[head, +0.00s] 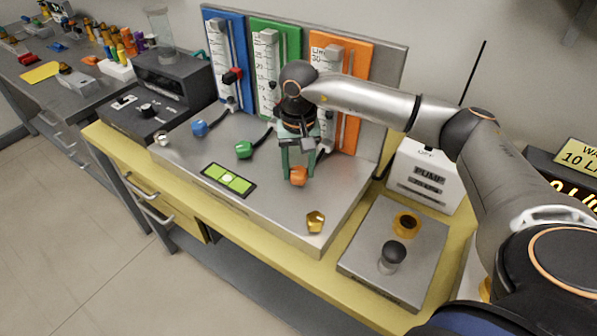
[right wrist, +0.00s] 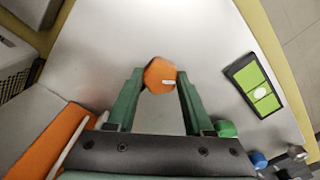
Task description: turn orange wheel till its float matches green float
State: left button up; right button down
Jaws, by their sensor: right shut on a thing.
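The orange wheel (head: 299,176) sits on the grey metal bench plate in front of the orange-backed column (head: 352,105). My right gripper (head: 298,170) reaches down from above with its green fingers on either side of the wheel, shut on it. The right wrist view shows the orange wheel (right wrist: 160,76) between the two fingertips (right wrist: 157,82). The green column (head: 267,68) stands left of the orange one. The orange column's scale is partly covered by my arm, and I cannot make out its float. The green float is too small to tell clearly. My left gripper is not in view.
A green wheel (head: 244,150) and a blue wheel (head: 200,128) sit left of the orange wheel. A green level display (head: 229,180) lies in front. A brass knob (head: 315,222) is near the front edge. A white pump box (head: 425,177) stands to the right.

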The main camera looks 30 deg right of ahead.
aim_at(299, 171)
jog(key=shift+n, duration=0.4)
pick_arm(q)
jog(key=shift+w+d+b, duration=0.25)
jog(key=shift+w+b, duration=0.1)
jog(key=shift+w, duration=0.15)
pick_arm(e)
jog(key=shift+n, duration=0.7)
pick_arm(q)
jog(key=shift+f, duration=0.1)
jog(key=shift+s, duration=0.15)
pick_arm(e)
jog(key=shift+c, duration=1.4)
grip_release()
jog(key=shift+r, duration=0.15)
notch_tip(299, 171, up, 12)
jog(key=shift+r, duration=0.15)
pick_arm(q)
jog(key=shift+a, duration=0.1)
